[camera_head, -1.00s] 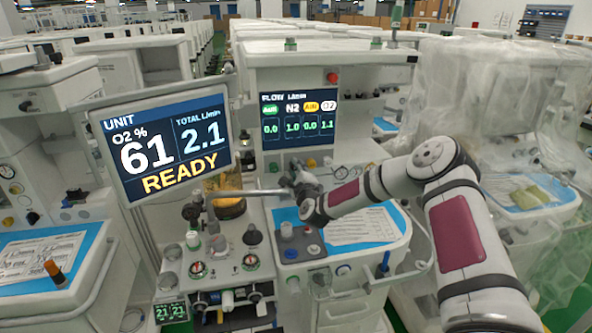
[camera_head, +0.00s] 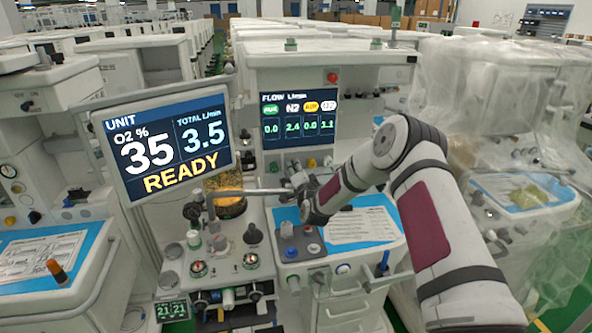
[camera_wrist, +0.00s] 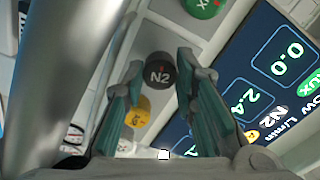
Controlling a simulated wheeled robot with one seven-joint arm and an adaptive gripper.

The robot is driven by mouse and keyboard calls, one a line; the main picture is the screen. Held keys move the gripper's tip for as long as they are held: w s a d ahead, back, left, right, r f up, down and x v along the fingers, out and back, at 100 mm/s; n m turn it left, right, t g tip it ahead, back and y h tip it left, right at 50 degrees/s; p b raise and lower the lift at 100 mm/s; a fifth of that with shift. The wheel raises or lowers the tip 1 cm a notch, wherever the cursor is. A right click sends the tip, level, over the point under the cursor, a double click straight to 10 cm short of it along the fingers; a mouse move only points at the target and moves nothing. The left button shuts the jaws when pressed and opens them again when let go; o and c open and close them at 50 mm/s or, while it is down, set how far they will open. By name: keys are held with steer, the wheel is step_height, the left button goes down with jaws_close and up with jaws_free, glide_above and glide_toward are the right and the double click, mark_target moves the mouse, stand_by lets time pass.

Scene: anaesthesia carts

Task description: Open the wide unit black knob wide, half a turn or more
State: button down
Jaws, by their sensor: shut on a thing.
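The black knob (camera_wrist: 160,73), marked N2 with a small red mark, sits between the two teal-grey fingers of my gripper (camera_wrist: 159,64) in the wrist view. My gripper is shut on it. In the head view my gripper (camera_head: 301,186) is at the wide unit's front panel, just below the flow display (camera_head: 299,118), and hides the knob. The flow display reads 2.4 under N2. The unit monitor (camera_head: 168,143) reads O2 35 %, total 3.5 and READY.
A green AUX knob (camera_wrist: 205,5) and a yellow knob (camera_wrist: 138,111) flank the black one. A grey bar (camera_head: 245,192) runs close left of my gripper. The worktop (camera_head: 365,226) with a paper lies below my forearm. A plastic-covered unit (camera_head: 500,100) stands right.

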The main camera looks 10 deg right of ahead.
steer(key=shift+d+f+n+b, duration=0.1)
steer(key=shift+n+b, duration=0.95)
steer(key=shift+n, duration=14.55)
steer(key=c, duration=1.3)
jaws_free()
